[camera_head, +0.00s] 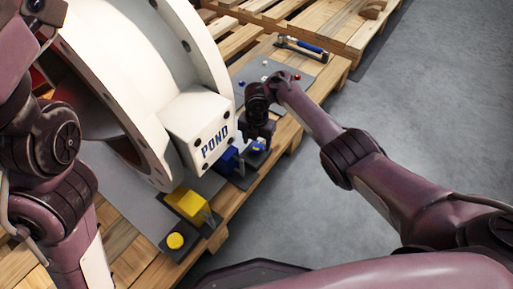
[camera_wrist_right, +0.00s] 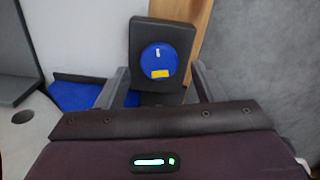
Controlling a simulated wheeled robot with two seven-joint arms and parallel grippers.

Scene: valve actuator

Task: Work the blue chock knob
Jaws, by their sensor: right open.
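The blue chock knob (camera_head: 258,147) is a round blue disc on a dark base near the pallet's edge, partly covered by my gripper in the head view. In the right wrist view the knob (camera_wrist_right: 158,62) shows whole, with a white mark and a yellow patch. My right gripper (camera_head: 263,137) is just above it. Its fingers (camera_wrist_right: 161,72) are open and appear to either side of the dark base, with nothing between them gripped; contact cannot be told. The blue chock (camera_head: 228,161) is beside the white block marked POND. My left arm is at the left; its gripper is not visible.
A large white flanged valve body (camera_head: 208,62) stands on the wooden pallet, left of my right gripper. A yellow chock (camera_head: 187,206) and yellow knob (camera_head: 176,241) lie nearer. Grey floor to the right is clear.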

